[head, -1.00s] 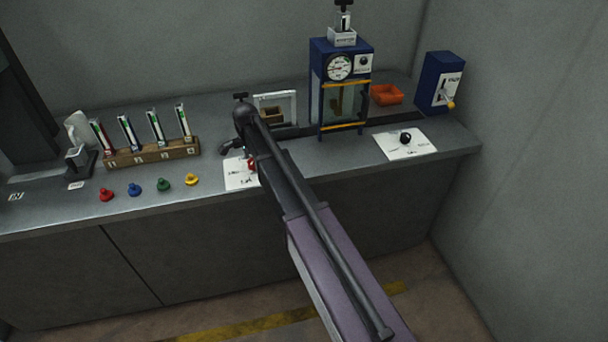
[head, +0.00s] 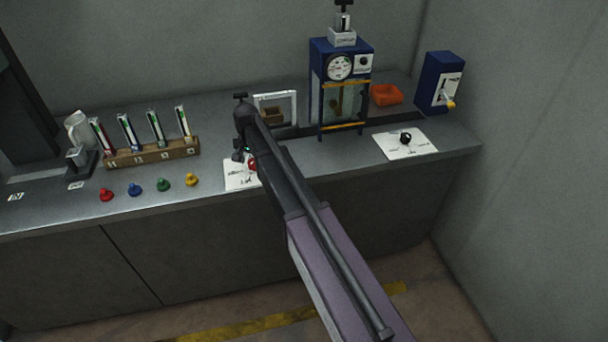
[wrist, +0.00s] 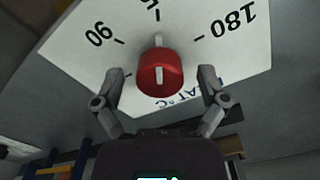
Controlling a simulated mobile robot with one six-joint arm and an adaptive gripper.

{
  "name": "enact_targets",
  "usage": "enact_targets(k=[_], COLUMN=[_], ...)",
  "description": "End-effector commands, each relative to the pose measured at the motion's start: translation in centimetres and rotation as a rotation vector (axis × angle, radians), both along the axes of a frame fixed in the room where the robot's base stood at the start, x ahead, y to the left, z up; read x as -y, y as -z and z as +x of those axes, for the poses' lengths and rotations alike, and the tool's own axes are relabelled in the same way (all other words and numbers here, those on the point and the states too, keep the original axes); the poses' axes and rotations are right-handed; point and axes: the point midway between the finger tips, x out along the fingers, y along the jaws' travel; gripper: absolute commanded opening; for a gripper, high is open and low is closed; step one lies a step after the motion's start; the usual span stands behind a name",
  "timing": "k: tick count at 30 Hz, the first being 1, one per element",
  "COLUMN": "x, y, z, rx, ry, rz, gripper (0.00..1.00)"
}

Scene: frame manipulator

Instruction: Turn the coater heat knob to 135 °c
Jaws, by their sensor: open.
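The coater heat knob (wrist: 160,74) is red with a white pointer stripe. In the wrist view it stands on a white dial plate (wrist: 90,55) marked 90 and 180, with a partly hidden mark ending in 5 between them. The stripe points up toward that middle mark. My gripper (wrist: 160,90) is open, with one finger on each side of the knob; I cannot tell whether either touches it. In the head view the red knob (head: 253,165) and its plate (head: 236,177) are partly hidden by my arm, and the fingers are mostly hidden.
Red, blue, green and yellow pegs (head: 163,184) stand left of the plate. Behind them is a wooden rack (head: 150,153) with several slides. A blue cabinet with a gauge (head: 340,67), a black knob (head: 405,138) on another plate and a blue lever box (head: 437,80) stand right.

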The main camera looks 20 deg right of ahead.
Motion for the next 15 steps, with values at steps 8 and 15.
enact_targets(k=[8,15], x=[0.07,0.13], y=[0.0,0.0], z=[-0.03,-0.05], rx=[0.0,0.0], ry=[-0.181,-0.339], rz=[0.0,0.0], gripper=[0.92,0.92])
